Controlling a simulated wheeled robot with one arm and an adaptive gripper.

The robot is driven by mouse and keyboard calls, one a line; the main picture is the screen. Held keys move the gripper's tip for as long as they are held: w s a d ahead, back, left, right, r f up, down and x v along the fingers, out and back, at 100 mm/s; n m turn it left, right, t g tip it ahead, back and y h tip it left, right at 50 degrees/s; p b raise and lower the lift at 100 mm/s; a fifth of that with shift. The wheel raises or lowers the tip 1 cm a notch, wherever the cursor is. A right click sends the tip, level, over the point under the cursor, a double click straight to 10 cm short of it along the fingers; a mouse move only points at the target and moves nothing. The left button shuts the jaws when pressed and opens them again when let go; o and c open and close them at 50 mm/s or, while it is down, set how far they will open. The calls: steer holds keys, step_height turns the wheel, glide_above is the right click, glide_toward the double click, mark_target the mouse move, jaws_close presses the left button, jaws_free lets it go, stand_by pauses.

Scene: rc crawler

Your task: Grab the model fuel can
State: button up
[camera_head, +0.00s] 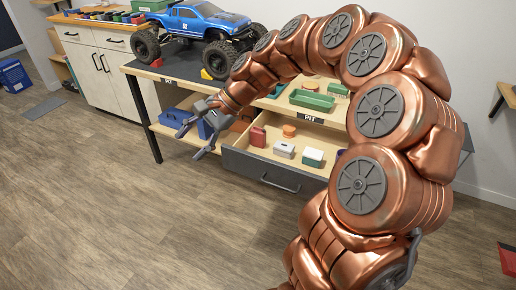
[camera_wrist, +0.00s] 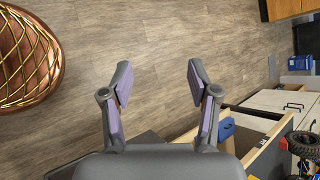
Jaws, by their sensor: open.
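A small red object (camera_head: 258,136), which looks like the model fuel can, stands at the left end of the open drawer (camera_head: 262,168) in the head view. It is too small for me to make out its details. My gripper (camera_head: 190,143) is open and empty, left of the drawer and apart from the red object. In the wrist view my gripper (camera_wrist: 159,82) has its two fingers spread, with only wooden floor showing between them. I cannot make out the red object in the wrist view.
The drawer also holds a grey-white box (camera_head: 284,150), a green-and-white box (camera_head: 313,158) and an orange round item (camera_head: 289,131). A blue truck (camera_head: 205,20) stands on the bench above. A blue bin (camera_head: 174,118) sits on the lower shelf.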

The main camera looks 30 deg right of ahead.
steer(key=w+d+f+m+t+y+b, duration=0.1)
steer(key=w+d+f+m+t+b, duration=0.15)
steer(key=w+d+f+m, duration=0.3)
steer(key=m+t+h+b, duration=0.3)
steer(key=m+t+b, duration=0.4)
steer(key=m, duration=0.5)
glide_toward(264, 132)
steer(key=shift+n+g, duration=0.25)
steer(key=shift+g, duration=0.1)
steer(key=x, duration=0.2)
steer(key=b+x, duration=0.1)
steer(key=x, duration=0.2)
steer(key=shift+w+r, duration=0.2)
steer(key=shift+w, duration=0.05)
steer(key=shift+w+d+f, duration=0.1)
steer(key=shift+d+f, duration=0.05)
steer(key=shift+b+x, duration=1.1)
steer(key=shift+x, duration=2.6)
steer(key=shift+c, duration=0.3)
jaws_close()
